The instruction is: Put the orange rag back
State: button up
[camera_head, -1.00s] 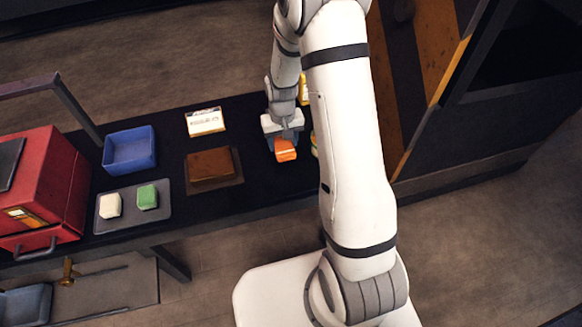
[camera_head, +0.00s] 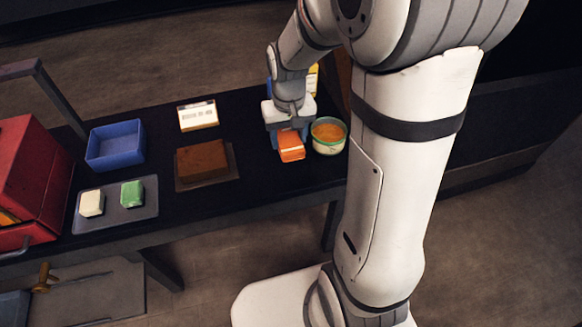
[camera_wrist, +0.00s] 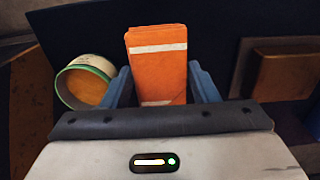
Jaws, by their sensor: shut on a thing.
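The orange rag (camera_head: 291,147) is a folded orange block with white stripes. It also shows in the wrist view (camera_wrist: 158,75), between the two blue fingers of my gripper (camera_wrist: 160,88). My gripper (camera_head: 289,132) is shut on the rag, at the right part of the dark bench. Whether the rag touches the bench top is hard to tell. A green-rimmed round tin (camera_head: 328,136) with orange contents stands just right of the rag, apart from it. The tin also shows at the left in the wrist view (camera_wrist: 85,84).
On the bench (camera_head: 250,180) are a brown block (camera_head: 202,159) on a mat, a white card (camera_head: 198,115), a blue tray (camera_head: 116,146), and a grey tray (camera_head: 145,210) with white and green bars. A red toolbox (camera_head: 28,180) stands left. Yellow and blue items behind my gripper are partly hidden.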

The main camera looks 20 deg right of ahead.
aim_at(289, 169)
notch_tip(289, 169, down, 9)
jog(key=shift+r+b, duration=0.2)
jog(key=shift+b, duration=0.6)
jog(key=shift+f, duration=0.25)
jog(key=o, duration=1)
jog(key=shift+r, duration=0.1)
